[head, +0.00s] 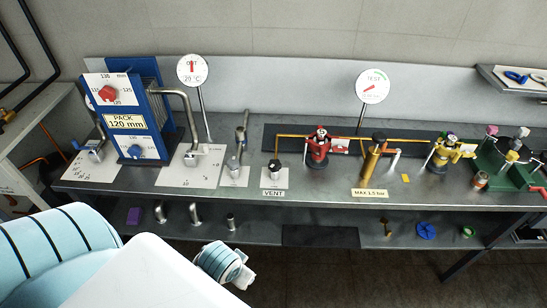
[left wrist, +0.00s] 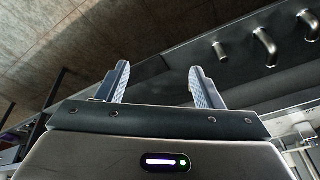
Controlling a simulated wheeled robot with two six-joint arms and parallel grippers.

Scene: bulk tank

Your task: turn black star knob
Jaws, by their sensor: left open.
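A small black knob (head: 275,164) stands on a white plate above the VENT label (head: 273,194), near the middle of the bench in the head view. It is too small there to tell if it is star-shaped. Other dark parts sit on the green fixture (head: 489,160) at the right. My left gripper (left wrist: 160,78) is open in the left wrist view, with nothing between its two fingers. It is away from the bench-top knobs, and no knob shows in that view. My right gripper is in neither view.
The steel bench (head: 230,194) carries a blue plate pack (head: 130,93) with red and blue knobs, a red valve (head: 319,145) and a brass cylinder (head: 374,160). Two round gauges (head: 192,69) stand behind. Metal pipe pieces (left wrist: 264,45) sit on the lower shelf (head: 260,226).

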